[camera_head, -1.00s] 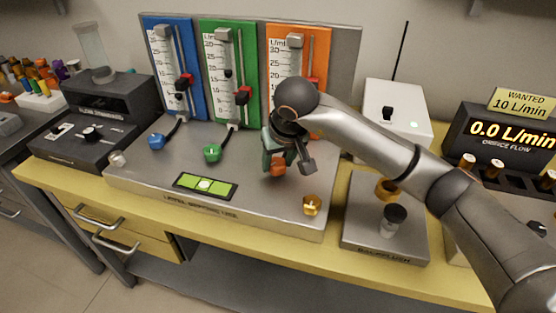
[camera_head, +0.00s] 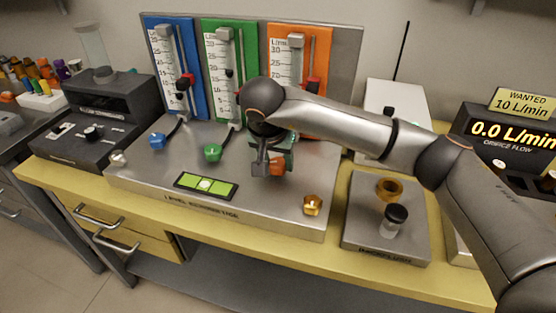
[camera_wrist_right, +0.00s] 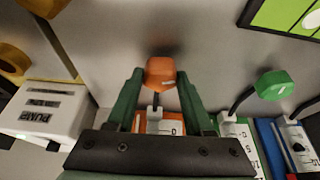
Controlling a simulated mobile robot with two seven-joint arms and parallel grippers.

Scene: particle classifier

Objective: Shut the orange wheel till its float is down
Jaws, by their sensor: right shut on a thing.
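The orange wheel (camera_head: 277,167) is at the foot of the orange flowmeter panel (camera_head: 318,62), low on the grey stand. My right gripper (camera_head: 273,163) is around it, seen from above. In the right wrist view the orange wheel (camera_wrist_right: 160,72) sits between the tips of the two green fingers (camera_wrist_right: 160,88), which are shut on it. The lower part of the orange flowmeter's tube is hidden behind my right arm, and I cannot make out its float. My left gripper is not in view.
The green wheel (camera_head: 213,152) and blue wheel (camera_head: 157,141) stand left of my gripper. A brass knob (camera_head: 312,204) is at the stand's front right. The orifice flow display (camera_head: 512,132) reads 0.0 L/min beneath a sign (camera_head: 522,103) wanting 10 L/min.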

